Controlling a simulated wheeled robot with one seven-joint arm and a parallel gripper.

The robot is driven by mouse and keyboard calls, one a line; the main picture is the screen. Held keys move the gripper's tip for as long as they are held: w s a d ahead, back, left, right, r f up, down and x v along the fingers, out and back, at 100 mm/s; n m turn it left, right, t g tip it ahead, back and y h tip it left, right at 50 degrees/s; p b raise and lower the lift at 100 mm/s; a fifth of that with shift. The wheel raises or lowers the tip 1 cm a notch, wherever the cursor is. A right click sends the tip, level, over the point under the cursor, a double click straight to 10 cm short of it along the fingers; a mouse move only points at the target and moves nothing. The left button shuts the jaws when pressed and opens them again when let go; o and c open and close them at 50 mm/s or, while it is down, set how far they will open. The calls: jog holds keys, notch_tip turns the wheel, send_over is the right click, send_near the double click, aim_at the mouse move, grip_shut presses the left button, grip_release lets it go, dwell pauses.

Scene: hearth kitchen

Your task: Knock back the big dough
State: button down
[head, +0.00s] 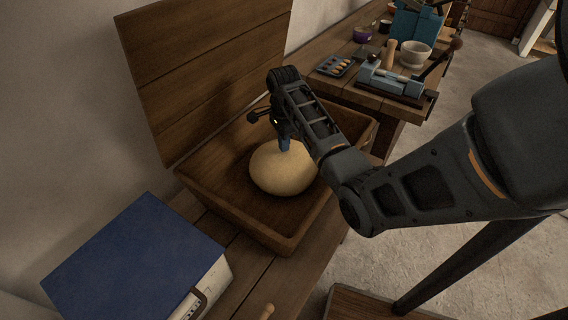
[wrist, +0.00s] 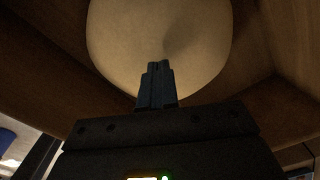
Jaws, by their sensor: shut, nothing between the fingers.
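The big dough (head: 282,173) is a pale, rounded mound lying in the wooden trough (head: 230,213). My gripper (head: 284,146) points down at the top of the dough, its fingers together with nothing between them. In the wrist view the dough (wrist: 160,30) fills the upper middle, and the shut fingertips of my gripper (wrist: 158,66) overlap its near part. A faint shaded hollow shows on its surface there. I cannot tell whether the fingertips touch the dough or hover just over it.
The trough's plank lid (head: 205,70) stands raised behind it, against the wall. A blue-topped box (head: 135,262) is at the lower left. A bench to the upper right holds a white mortar (head: 414,53), a tray (head: 336,66) and a blue tool (head: 392,80). Open floor lies right.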

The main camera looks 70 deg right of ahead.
jog(key=shift+f, duration=0.6)
jog(key=shift+f+p, duration=0.6)
jog(key=shift+p, duration=0.35)
dwell(2.0)
jog(key=shift+f+p, duration=0.85)
jog(key=shift+f, duration=0.2)
dwell(3.4)
